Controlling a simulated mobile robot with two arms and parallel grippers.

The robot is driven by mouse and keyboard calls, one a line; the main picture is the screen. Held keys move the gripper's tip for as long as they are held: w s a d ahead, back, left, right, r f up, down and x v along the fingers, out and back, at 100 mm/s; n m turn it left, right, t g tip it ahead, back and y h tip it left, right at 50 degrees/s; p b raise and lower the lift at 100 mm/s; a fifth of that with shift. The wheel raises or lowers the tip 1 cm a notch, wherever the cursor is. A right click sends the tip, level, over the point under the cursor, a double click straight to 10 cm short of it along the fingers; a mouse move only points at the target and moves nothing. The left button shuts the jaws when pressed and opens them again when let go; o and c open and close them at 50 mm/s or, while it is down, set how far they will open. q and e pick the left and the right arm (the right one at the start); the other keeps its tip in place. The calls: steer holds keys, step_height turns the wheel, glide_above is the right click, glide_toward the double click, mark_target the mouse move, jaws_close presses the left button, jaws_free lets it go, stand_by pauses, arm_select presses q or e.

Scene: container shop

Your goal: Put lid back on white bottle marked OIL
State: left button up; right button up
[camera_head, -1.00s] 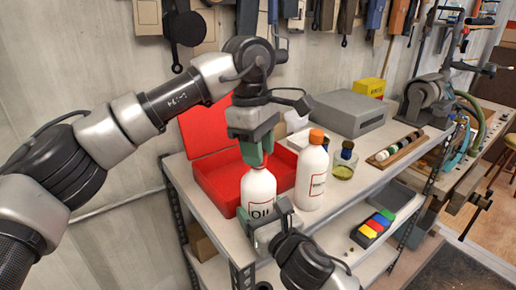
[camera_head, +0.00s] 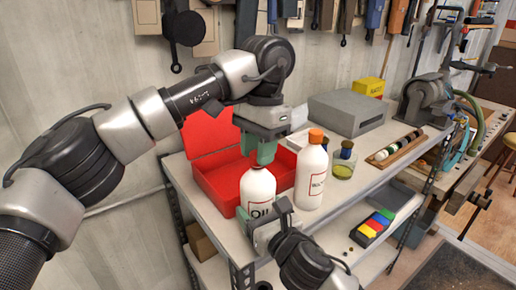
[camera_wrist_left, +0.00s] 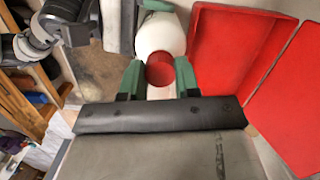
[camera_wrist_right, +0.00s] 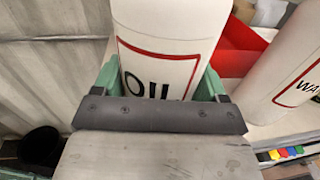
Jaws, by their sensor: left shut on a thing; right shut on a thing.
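The white bottle marked OIL (camera_head: 258,192) stands upright near the front left of the shelf top. My right gripper (camera_head: 263,222) is shut on its body, one finger on each side of the label in the right wrist view (camera_wrist_right: 160,85). My left gripper (camera_head: 263,154) is directly above the bottle's neck, pointing down. In the left wrist view a round red lid (camera_wrist_left: 160,70) sits between its green fingers, over the white bottle top (camera_wrist_left: 160,32). The fingers hide the lid and neck in the head view, and I cannot tell whether the lid touches the neck.
A second white bottle with an orange cap (camera_head: 312,175) stands close on the right. An open red box (camera_head: 218,183) lies behind the OIL bottle. A small jar (camera_head: 344,162), a grey case (camera_head: 347,113) and a wooden strip of round pieces (camera_head: 396,148) are further right.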

arm_select(q)
steer(key=o, duration=0.9)
steer(key=shift+r, duration=2.25)
steer(key=shift+c, duration=0.4)
